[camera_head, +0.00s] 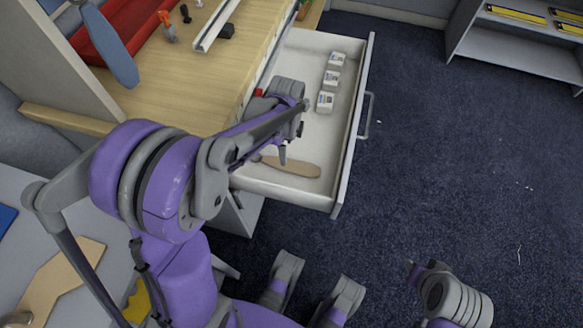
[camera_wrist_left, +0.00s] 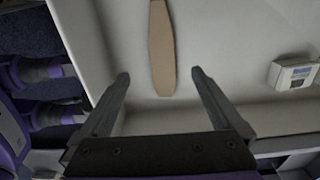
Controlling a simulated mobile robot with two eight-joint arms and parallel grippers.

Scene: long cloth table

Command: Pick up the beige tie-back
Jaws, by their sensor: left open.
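The beige tie-back (camera_head: 291,166) is a long, flat, rounded strip lying on the floor of the open white drawer (camera_head: 355,110), near its front-left end in the head view. In the left wrist view the tie-back (camera_wrist_left: 162,48) runs away from me, its near end between the lines of the fingers. My left gripper (camera_head: 282,152) is over the drawer, beside the tie-back's left part. In the wrist view its fingers (camera_wrist_left: 159,76) are apart with nothing between them. Part of my right arm (camera_head: 450,295) shows at the lower right; its jaw state is unclear.
Three small white boxes (camera_head: 331,78) stand in the drawer; one box (camera_wrist_left: 294,73) shows at the right of the wrist view. The drawer walls and wooden tabletop (camera_head: 190,80) border my left arm. A grey shelf (camera_head: 500,50) stands far right. The blue carpet (camera_head: 450,170) between is mostly clear.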

